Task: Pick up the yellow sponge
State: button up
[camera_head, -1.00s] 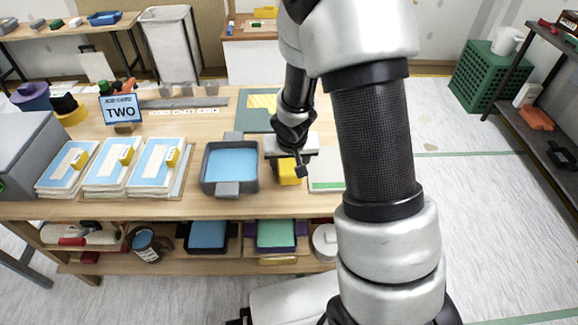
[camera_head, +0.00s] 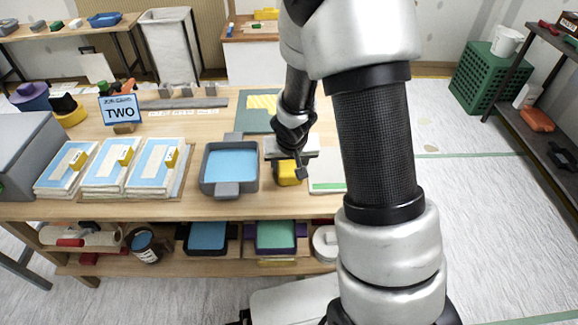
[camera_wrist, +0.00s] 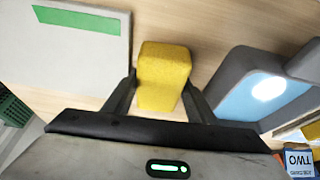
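The yellow sponge (camera_head: 288,173) is a small block on the wooden table, between the blue-filled tray and a pale board. It also shows in the wrist view (camera_wrist: 163,74), where it lies between my two fingers. My gripper (camera_head: 287,160) is right at the sponge, over its far part in the head view. In the wrist view my gripper (camera_wrist: 160,92) is open, with a finger on each side of the sponge. The sponge appears to rest on the table.
The grey tray with blue liquid (camera_head: 230,165) stands close to the left of the sponge. The pale board with a green stripe (camera_head: 326,178) lies close to the right. Stacks of blue-and-white sheets (camera_head: 108,166) lie further left. A "TWO" sign (camera_head: 120,109) stands at the back left.

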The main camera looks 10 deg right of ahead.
aim_at(289, 162)
jog(key=c, duration=0.3)
jog(key=shift+r, duration=0.1)
notch_tip(289, 162, up, 10)
jog(key=p, duration=0.4)
jog(key=shift+r+p, duration=0.15)
jog(key=shift+p, duration=0.25)
jog(key=o, duration=0.5)
jog(key=c, duration=0.5)
